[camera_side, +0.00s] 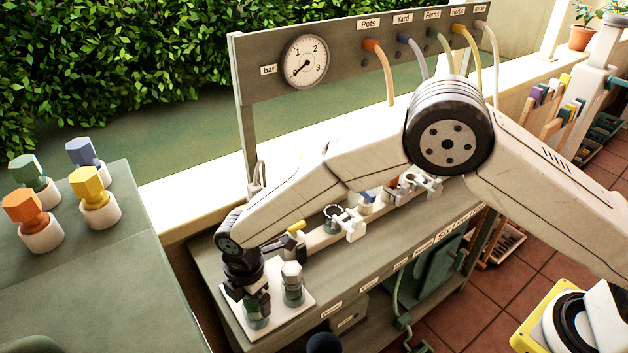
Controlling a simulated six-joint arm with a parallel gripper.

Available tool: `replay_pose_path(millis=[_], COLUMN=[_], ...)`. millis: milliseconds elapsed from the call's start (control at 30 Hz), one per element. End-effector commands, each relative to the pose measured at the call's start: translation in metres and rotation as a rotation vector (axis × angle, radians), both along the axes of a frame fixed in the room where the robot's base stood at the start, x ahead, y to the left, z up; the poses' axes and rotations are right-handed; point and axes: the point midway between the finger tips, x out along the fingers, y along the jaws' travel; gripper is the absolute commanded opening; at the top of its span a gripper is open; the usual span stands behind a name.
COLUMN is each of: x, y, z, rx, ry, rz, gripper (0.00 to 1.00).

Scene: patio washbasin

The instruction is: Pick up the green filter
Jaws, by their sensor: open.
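A green hex-topped piece (35,180) stands upright in a white collar on the left bench, behind an orange one (26,210). My gripper (256,303) is far to its right, pointing down over the left part of a white plate (274,327) on the grey-green workbench. Its dark fingers are open, close around or just above a grey-green piece (257,321) standing on that plate. The fingers hide its top, so I cannot tell its full colour or whether they touch it. A white-topped piece (292,278) stands close beside the gripper on the right.
Blue (84,153) and yellow (92,190) hex pieces share the left bench. A panel with a pressure gauge (305,62) and coloured hoses rises behind my arm. White clamps (348,222) line the workbench to the right. A hedge is at the back.

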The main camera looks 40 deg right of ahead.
Motion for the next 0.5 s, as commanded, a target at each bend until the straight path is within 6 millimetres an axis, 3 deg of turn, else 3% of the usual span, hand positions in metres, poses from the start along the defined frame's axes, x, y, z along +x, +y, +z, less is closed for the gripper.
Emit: replay_pose_path(millis=[233, 500], x=[-0.0001, -0.0001], y=[-0.0001, -0.0001], z=[0.0002, 0.0003], rx=[0.0, 0.0], ry=[0.0, 0.0], rz=[0.0, 0.0], gripper=[0.95, 0.1])
